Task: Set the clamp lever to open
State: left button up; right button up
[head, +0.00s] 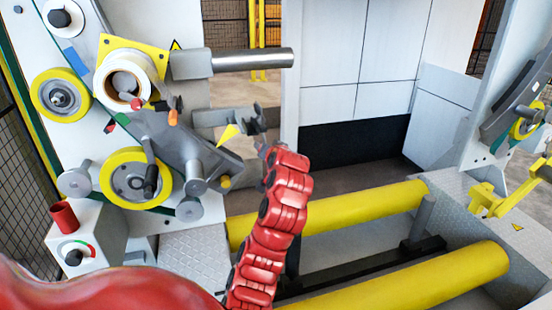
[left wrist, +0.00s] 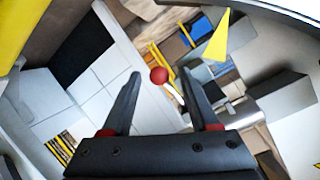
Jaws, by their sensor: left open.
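The clamp lever (left wrist: 174,92) shows in the left wrist view as a pale rod with a red ball knob (left wrist: 158,75). The knob appears in the gap between the open fingers of my left gripper (left wrist: 160,71), with no visible contact. In the head view my left gripper (head: 260,122) is beside the winding head, near a yellow pointer (head: 230,133). Small red (head: 137,104) and orange (head: 173,118) knobs show on the winding head there; I cannot tell whether either is the lever's knob. My right gripper is out of view.
The winding head carries yellow-rimmed rollers (head: 60,94) and a white roll (head: 125,82). A grey bar (head: 252,59) juts out above my gripper. Yellow rollers (head: 420,277) lie low in front. A control box (head: 82,243) stands at left. White panels (head: 330,75) stand behind open floor.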

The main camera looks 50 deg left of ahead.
pick_arm(q)
jog(key=p+v, duration=0.8)
jog(key=v, duration=0.6)
jog(key=shift+s+d, duration=0.15)
jog(key=shift+d, duration=0.15)
jog(key=shift+r, duration=0.15)
